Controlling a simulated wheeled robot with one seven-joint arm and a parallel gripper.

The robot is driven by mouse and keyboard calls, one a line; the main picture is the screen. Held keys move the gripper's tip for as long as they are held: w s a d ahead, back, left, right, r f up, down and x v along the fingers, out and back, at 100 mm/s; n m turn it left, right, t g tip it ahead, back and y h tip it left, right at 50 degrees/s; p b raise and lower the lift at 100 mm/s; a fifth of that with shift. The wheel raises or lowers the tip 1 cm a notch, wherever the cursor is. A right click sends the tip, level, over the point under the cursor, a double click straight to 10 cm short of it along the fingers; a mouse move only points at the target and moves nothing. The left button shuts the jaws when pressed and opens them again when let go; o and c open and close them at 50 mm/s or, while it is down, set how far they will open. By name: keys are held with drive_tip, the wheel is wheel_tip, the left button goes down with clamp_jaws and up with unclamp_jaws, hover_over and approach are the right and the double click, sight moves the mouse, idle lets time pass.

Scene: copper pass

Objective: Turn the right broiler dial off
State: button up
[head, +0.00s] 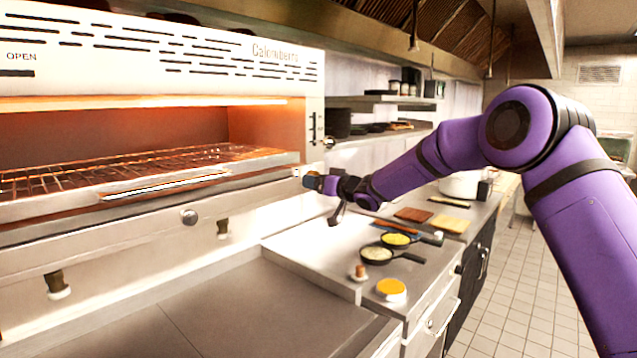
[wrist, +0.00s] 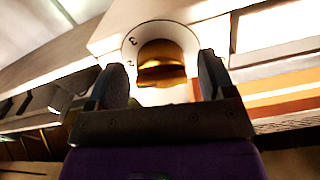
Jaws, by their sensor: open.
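The broiler (head: 290,92) stands at the left in the head view, with its inside glowing orange. In the wrist view a brass-coloured dial (wrist: 160,62) sits on a pale round face with dark numbers. My gripper (wrist: 161,80) is open, with one dark finger on each side of the dial. I cannot tell whether the fingers touch it. In the head view my gripper (head: 309,181) is at the right end of the broiler's front and hides most of the dial there.
A round silver knob (head: 189,216) and two dark knobs (head: 222,228) (head: 57,285) are on the front at the left. Below my arm, the counter holds two small pans (head: 378,254) (head: 397,240) and a yellow-topped dish (head: 391,288). The tiled floor (head: 530,270) at the right is clear.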

drive_tip(key=c, duration=0.9)
drive_tip(key=shift+n, duration=0.4)
drive_tip(key=n, duration=0.9)
drive_tip(key=shift+w, duration=0.1)
drive_tip(key=n, duration=0.5)
drive_tip(key=shift+r+n, duration=0.1)
drive_tip(key=shift+n, duration=2.5)
